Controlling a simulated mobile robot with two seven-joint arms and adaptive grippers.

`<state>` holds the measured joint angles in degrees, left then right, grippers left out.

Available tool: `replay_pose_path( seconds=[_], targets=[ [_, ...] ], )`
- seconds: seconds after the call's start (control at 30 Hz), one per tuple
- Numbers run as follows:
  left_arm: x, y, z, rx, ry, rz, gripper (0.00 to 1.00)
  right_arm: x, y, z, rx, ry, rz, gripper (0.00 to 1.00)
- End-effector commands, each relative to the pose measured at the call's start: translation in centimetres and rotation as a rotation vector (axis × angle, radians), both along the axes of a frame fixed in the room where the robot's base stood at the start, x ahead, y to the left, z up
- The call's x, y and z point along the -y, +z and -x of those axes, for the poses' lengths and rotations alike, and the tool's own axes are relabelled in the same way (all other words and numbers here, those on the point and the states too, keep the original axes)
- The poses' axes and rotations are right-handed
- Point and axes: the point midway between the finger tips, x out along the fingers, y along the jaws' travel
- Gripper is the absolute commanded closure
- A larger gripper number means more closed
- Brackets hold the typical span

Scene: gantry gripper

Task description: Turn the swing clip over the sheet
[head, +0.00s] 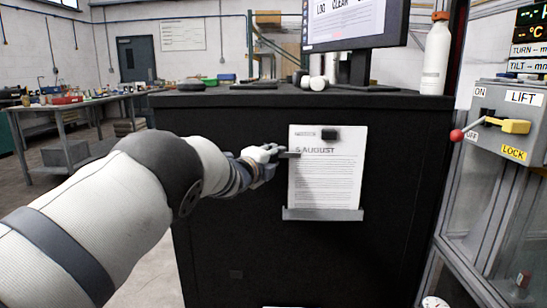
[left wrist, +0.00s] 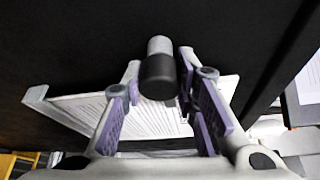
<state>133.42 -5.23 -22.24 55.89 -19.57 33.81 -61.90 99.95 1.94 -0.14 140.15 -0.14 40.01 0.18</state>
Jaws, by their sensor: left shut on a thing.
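The sheet (head: 326,172), printed "5 AUGUST", is upright on the dark cabinet front in the head view. It also shows behind my fingers in the left wrist view (left wrist: 150,119). My left gripper (head: 284,155) is at the sheet's left edge. In the left wrist view its fingers (left wrist: 160,95) stand on both sides of a short knob (left wrist: 159,75), black in front and grey behind, which I take as the swing clip. It appears just beside the sheet, not over its middle. The rest of the clip is hidden. My right gripper is not in view.
A small black block (head: 330,133) sits on the sheet's top. A grey ledge (head: 322,214) runs under the sheet. A monitor (head: 355,22) and a white bottle (head: 436,55) stand on the cabinet (head: 400,165). A lift panel with a yellow lever (head: 514,126) is at right.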

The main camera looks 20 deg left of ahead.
Motion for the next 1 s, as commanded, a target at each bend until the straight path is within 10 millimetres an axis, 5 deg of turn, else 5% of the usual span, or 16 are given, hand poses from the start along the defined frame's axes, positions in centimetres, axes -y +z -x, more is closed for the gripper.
replay_pose_path(
  seconds=[0.5, 0.53, 0.6, 1.0],
  targets=[
    [-0.11, 0.03, 0.01, -0.004, 0.002, -0.017, 1.00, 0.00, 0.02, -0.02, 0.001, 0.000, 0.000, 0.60],
    [-0.11, 0.04, 0.01, -0.004, 0.002, -0.016, 0.66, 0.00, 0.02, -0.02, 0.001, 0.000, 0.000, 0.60],
    [-0.09, 0.04, 0.00, -0.004, 0.001, -0.016, 0.52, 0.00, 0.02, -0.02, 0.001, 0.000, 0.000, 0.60],
    [0.00, 0.05, 0.64, -0.006, -0.001, -0.014, 0.52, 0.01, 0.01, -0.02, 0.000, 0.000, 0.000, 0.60]
  ],
)
